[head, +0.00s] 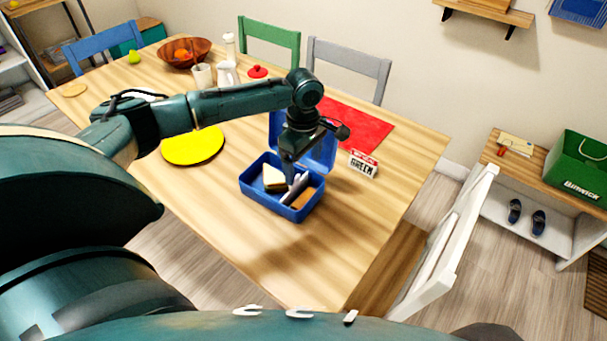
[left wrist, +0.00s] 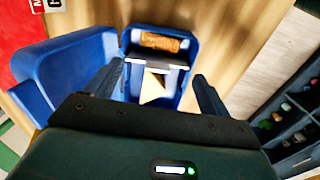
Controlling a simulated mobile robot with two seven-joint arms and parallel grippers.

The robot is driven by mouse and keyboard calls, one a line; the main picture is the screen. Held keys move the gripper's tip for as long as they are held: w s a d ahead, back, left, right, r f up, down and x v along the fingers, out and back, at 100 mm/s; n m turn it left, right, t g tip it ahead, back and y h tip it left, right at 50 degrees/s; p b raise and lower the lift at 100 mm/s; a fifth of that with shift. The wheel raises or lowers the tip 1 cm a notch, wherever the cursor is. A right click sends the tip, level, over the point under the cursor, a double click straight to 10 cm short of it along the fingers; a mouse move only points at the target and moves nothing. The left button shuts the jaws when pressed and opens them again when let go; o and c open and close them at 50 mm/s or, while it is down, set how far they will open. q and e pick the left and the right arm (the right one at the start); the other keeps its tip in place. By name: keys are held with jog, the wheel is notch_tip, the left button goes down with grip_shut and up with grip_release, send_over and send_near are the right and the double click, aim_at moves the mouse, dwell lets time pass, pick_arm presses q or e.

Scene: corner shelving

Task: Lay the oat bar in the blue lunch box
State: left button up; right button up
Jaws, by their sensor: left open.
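The blue lunch box (head: 262,203) stands open on the wooden table, its lid (head: 318,165) raised at the back. The brown oat bar (head: 304,198) lies in the box's right-hand compartment. It also shows flat in the far end of the box in the left wrist view (left wrist: 160,42). A pale divider (left wrist: 157,63) separates it from a sandwich (left wrist: 153,87), also seen in the head view (head: 273,178). My left gripper (head: 292,172) is over the box, pointing down, its fingers apart with nothing held between them. My right gripper is out of view.
A yellow plate (head: 193,147) lies left of the box; a red mat (head: 355,125) and a small sign (head: 363,163) are behind and right. A fruit bowl (head: 183,52) stands at the back left. The table front is clear. A white chair (head: 447,240) stands right.

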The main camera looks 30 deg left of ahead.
pick_arm(q)
jog(key=s+d+f+m+h, duration=0.1)
jog(key=d+f+m, duration=0.1)
jog(key=d, duration=0.2)
jog(key=s+d+f+m+t+h, duration=0.1)
jog(key=d+f+m, duration=0.1)
jog(key=d, duration=0.3)
jog(key=s+d+f+m+t+h, duration=0.1)
jog(key=s+d+f+m, duration=0.1)
jog(key=d+m, duration=0.1)
jog(key=shift+d+f, duration=0.3)
jog(key=shift+d, duration=0.6)
jog(key=s+d+m+t+h, duration=0.45)
jog(key=d+m, duration=0.25)
jog(key=d, duration=0.3)
jog(key=s+a+f+m+t+y, duration=0.1)
jog(key=s+a+m, duration=0.1)
jog(key=s, duration=0.1)
jog(key=s+a+f+m+t+y, duration=0.1)
jog(key=s+a+f+m+y, duration=0.1)
jog(key=s+a, duration=0.1)
jog(key=s+a+f+m+t+y, duration=0.1)
jog(key=s+a+m+t, duration=0.1)
jog(key=s, duration=0.3)
jog(key=shift+a+f, duration=0.35)
jog(key=shift+a, duration=0.1)
